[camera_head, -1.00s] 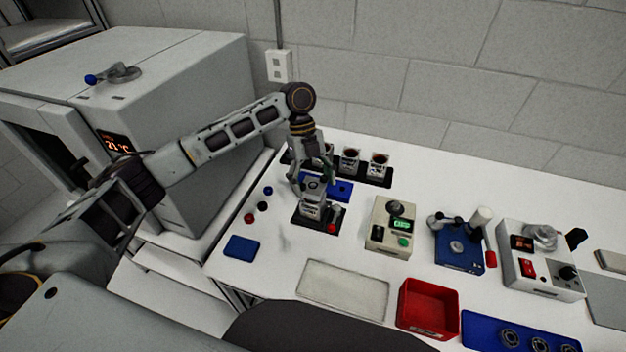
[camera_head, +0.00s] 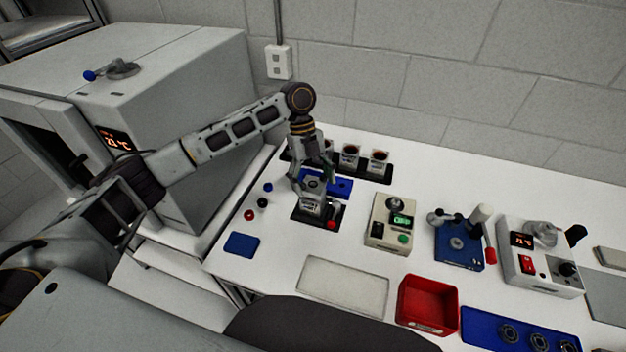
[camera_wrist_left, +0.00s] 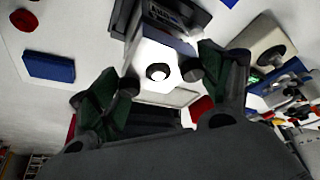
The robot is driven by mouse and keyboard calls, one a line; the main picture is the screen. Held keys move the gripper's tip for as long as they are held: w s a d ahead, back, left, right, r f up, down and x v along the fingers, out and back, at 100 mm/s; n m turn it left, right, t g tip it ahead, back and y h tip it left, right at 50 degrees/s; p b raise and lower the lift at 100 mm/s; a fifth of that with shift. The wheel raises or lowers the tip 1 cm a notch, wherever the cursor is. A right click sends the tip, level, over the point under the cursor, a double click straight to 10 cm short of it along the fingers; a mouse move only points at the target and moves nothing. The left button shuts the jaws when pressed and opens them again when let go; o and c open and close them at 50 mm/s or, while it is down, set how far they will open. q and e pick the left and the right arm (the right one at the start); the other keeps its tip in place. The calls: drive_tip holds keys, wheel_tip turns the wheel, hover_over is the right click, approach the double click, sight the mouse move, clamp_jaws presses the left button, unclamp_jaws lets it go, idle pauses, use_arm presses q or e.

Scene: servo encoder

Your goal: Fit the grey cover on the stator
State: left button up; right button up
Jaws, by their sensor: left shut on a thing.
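My left gripper (camera_head: 313,190) points down over the black fixture (camera_head: 300,217) near the left of the white table. It is shut on a pale grey piece with a dark round centre (camera_wrist_left: 157,72), which looks like the grey cover. The piece sits between the green-padded fingers (camera_wrist_left: 160,95) in the left wrist view. A grey labelled body (camera_head: 309,208), probably the stator in its holder, stands directly below the fingers. The fingers hide the join, so I cannot tell whether the cover is seated. My right gripper is not in view.
Several cups in a black rack (camera_head: 375,178) and a blue plate (camera_head: 342,188) lie behind. A beige meter box (camera_head: 379,234) stands to the right. An empty pale tray (camera_head: 343,287) and red bin (camera_head: 427,305) are in front. A large grey oven (camera_head: 190,90) borders the left.

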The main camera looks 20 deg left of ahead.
use_arm(q)
drive_tip(key=shift+f, duration=0.8)
drive_tip(key=o, duration=1.1)
drive_tip(key=shift+r, duration=0.1)
drive_tip(key=shift+r+p, duration=4.05)
drive_tip(key=shift+r, duration=0.3)
drive_tip(key=shift+s+f, duration=0.1)
